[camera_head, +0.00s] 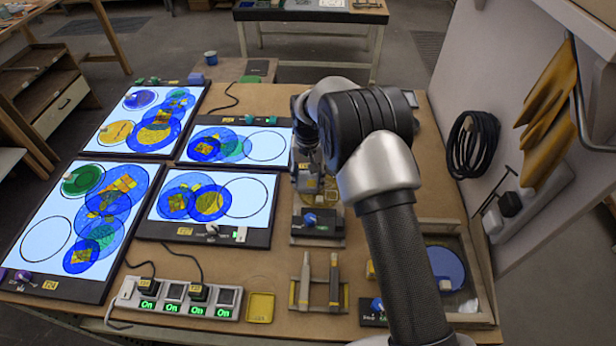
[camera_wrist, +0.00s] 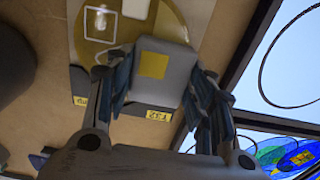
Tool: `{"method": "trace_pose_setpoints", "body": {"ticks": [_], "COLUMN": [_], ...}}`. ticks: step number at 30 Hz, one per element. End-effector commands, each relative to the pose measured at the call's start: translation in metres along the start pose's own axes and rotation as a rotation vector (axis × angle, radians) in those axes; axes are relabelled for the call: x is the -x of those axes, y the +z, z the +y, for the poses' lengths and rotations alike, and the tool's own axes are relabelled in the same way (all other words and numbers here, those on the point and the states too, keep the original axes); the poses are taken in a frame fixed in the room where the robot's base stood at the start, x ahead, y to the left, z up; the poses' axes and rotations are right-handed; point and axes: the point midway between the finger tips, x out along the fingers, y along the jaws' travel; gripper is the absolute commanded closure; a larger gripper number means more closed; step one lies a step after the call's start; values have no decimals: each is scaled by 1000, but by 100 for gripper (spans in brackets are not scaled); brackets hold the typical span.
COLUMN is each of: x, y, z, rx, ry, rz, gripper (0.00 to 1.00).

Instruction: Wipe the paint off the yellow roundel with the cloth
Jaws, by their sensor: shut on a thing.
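The yellow roundel (camera_wrist: 112,45) shows at the top of the wrist view, with a pale square mark on its face. In the head view its yellowish face (camera_head: 313,185) is partly hidden below my wrist. My gripper (camera_wrist: 160,85) is shut on a grey block with a yellow square (camera_wrist: 166,62), which overlaps the roundel's near edge. I cannot tell whether block and roundel are joined. My gripper's fingers look dark and bluish. In the head view my arm covers most of my gripper. I cannot make out the cloth for certain.
Lit panels (camera_head: 110,225) with overlapping blue and yellow discs fill the left of the bench. A power strip (camera_head: 180,300), a small yellow tray (camera_head: 261,307) and a stand with upright posts (camera_head: 320,295) lie in front. A framed blue disc (camera_head: 445,262) is at right.

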Motion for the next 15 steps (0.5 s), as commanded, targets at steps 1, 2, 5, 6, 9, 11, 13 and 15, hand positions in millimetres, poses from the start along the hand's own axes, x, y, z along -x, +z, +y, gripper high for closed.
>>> {"method": "trace_pose_setpoints", "body": {"ticks": [1, 2, 5, 6, 9, 11, 13, 15], "x": [-1, -1, -1, -1, -1, -1, -1, -1], "y": [0, 0, 0, 0, 0, 0, 0, -1], "z": [0, 0, 0, 0, 2, 5, 9, 15], "rx": [0, 0, 0, 0, -1, -1, -2, -2], "ry": [0, 0, 0, 0, 0, 0, 0, 0], "rz": [0, 0, 0, 0, 0, 0, 0, 1], "gripper": [70, 70, 70, 70, 70, 70, 70, 70]}}
